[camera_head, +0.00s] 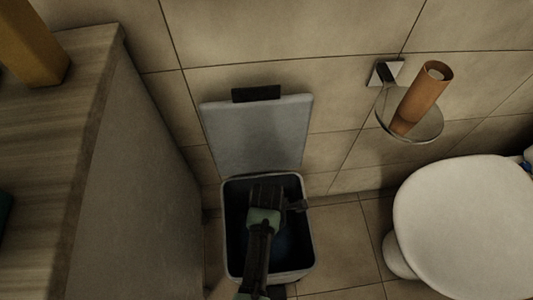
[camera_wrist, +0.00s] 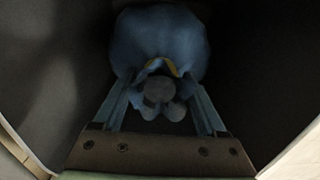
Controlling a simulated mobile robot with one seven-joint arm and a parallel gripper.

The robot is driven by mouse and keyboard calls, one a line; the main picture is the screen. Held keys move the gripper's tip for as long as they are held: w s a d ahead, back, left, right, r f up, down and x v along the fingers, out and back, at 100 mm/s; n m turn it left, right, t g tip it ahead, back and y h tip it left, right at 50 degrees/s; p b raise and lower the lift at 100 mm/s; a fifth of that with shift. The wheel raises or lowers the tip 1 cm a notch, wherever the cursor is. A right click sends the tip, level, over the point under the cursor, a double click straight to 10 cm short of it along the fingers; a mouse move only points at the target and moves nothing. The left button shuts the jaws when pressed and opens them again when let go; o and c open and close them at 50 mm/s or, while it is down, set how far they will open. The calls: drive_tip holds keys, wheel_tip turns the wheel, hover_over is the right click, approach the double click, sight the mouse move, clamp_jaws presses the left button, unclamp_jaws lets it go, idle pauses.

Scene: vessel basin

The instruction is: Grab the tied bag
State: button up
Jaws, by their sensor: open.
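The tied bag (camera_wrist: 160,40) is blue and lies down inside the bin in the wrist view. Its gathered knot (camera_wrist: 158,90) faces the camera, with a bit of yellow beside it. My gripper (camera_wrist: 158,98) is open, with one finger to the left and one to the right of the knot. I cannot tell whether either finger touches the bag. In the head view, the grey bin (camera_head: 231,268) stands open and my arm reaches down into it. The fingers and most of the bag are hidden there.
The bin's raised lid (camera_head: 258,135) leans against the tiled wall behind. A wooden-topped cabinet (camera_head: 70,120) stands close on the left. A white toilet (camera_head: 465,225) is on the right. A wall holder (camera_head: 420,125) with a brown tube is above right.

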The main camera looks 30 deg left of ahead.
drive_tip(key=shift+r, duration=0.1)
clamp_jaws()
drive_tip(key=shift+r, duration=0.1)
idle(0.4)
